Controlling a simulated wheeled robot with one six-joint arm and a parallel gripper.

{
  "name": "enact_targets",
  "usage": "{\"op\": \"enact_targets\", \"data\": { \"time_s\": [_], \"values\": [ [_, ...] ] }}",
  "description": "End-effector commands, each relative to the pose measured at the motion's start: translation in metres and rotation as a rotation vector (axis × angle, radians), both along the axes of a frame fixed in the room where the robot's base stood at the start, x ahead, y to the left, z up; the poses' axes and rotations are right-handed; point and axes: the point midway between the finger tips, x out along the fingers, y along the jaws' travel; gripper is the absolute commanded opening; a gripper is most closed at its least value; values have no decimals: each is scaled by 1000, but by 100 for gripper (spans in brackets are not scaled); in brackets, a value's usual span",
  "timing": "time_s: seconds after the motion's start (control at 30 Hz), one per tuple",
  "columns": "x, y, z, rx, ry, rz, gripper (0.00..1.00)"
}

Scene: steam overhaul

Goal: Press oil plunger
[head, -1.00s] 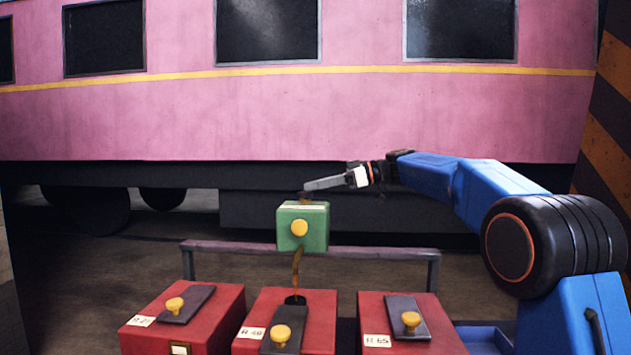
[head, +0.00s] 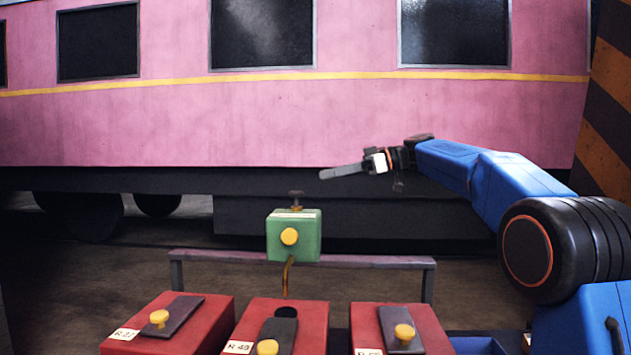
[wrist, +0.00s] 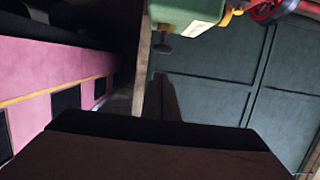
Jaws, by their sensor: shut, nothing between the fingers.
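The green oil box (head: 294,240) has a yellow knob on its front and a bent brown spout (head: 287,275) below. Its plunger (head: 296,195), a dark flat knob on a short stem, stands raised on top. My gripper (head: 323,174) is shut and empty, above and to the right of the plunger, apart from it. In the wrist view the green box (wrist: 187,14) shows at the top edge, with the plunger (wrist: 162,47) beyond my finger tips (wrist: 163,84). Under the spout, the middle red box (head: 310,320) has a dark open hole (head: 285,311).
Red boxes stand at left (head: 205,325) and right (head: 430,325), each with a dark lid and yellow knob. A low rail (head: 370,262) runs behind. A pink carriage (head: 300,125) fills the background. A striped pillar (head: 610,130) is at right. Air around the plunger is clear.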

Motion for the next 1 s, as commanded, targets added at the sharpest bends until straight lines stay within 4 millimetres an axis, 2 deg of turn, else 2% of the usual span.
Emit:
{"op": "enact_targets", "data": {
  "time_s": [0.1, 0.3, 1.0],
  "values": [
    [-1, -16, 4, 0, -1, -1, 0],
    [-1, -29, 8, 1, 0, 0, 0],
    [-1, -30, 8, 1, -1, 0, 0]
  ]
}}
